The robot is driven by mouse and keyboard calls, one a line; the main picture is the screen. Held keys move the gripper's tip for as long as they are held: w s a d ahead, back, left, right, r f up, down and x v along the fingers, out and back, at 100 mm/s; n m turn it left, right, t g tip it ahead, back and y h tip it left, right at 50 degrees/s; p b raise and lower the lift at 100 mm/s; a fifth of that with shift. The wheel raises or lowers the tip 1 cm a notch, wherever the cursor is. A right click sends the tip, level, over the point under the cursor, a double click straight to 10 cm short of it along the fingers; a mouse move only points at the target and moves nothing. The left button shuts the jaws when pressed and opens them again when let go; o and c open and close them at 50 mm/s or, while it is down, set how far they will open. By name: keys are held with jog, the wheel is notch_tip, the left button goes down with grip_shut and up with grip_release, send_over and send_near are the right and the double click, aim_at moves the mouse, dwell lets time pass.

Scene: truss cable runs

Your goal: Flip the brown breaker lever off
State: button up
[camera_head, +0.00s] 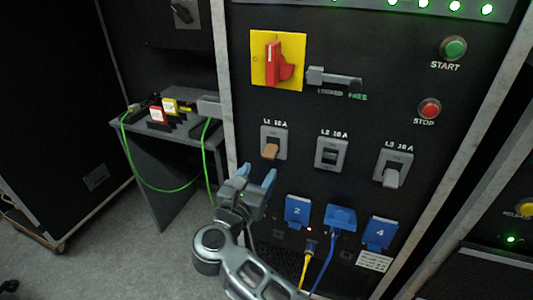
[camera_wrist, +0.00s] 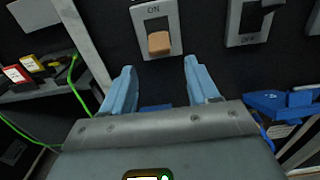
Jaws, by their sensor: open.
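The brown breaker lever (camera_head: 270,151) is on the grey L1 plate (camera_head: 280,133) on the black panel. In the wrist view the lever (camera_wrist: 159,43) shows over the lower part of its plate, under the word ON. My gripper (camera_head: 257,173) is open and empty, just below the L1 breaker. In the wrist view its two blue fingertips (camera_wrist: 160,68) are spread apart, below and to either side of the lever, and no contact shows. The slot's lower end is hidden behind the lever.
Grey breakers L2 (camera_head: 331,153) and L3 (camera_head: 393,168) stand to the right. Blue socket covers (camera_head: 297,211) and cables are below. A red rotary switch (camera_head: 279,62) on a yellow plate is above. A small table (camera_head: 165,140) with a green cable stands left.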

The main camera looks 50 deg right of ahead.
aim_at(267, 158)
jog(key=p+x, duration=0.1)
jog(key=x, duration=0.5)
jog(key=shift+d, duration=0.25)
jog(key=shift+c, duration=0.3)
jog(key=c, duration=1)
jog(key=f+b, duration=0.1)
jog(key=b, duration=0.2)
jog(key=shift+w+d+f+h+b, duration=0.1)
jog(key=shift+h+b, duration=0.2)
jog(key=shift+b, duration=0.05)
jog(key=b, duration=0.2)
jog(key=h+b, duration=0.1)
jog(key=b, duration=0.2)
jog(key=shift+d+f+t+h, duration=0.15)
jog(key=shift+f+t+h, duration=0.15)
jog(key=shift+t, duration=0.1)
jog(key=shift+r+b, duration=0.1)
jog(key=shift+b, duration=0.45)
jog(key=shift+r+h, duration=0.1)
jog(key=shift+h, duration=0.2)
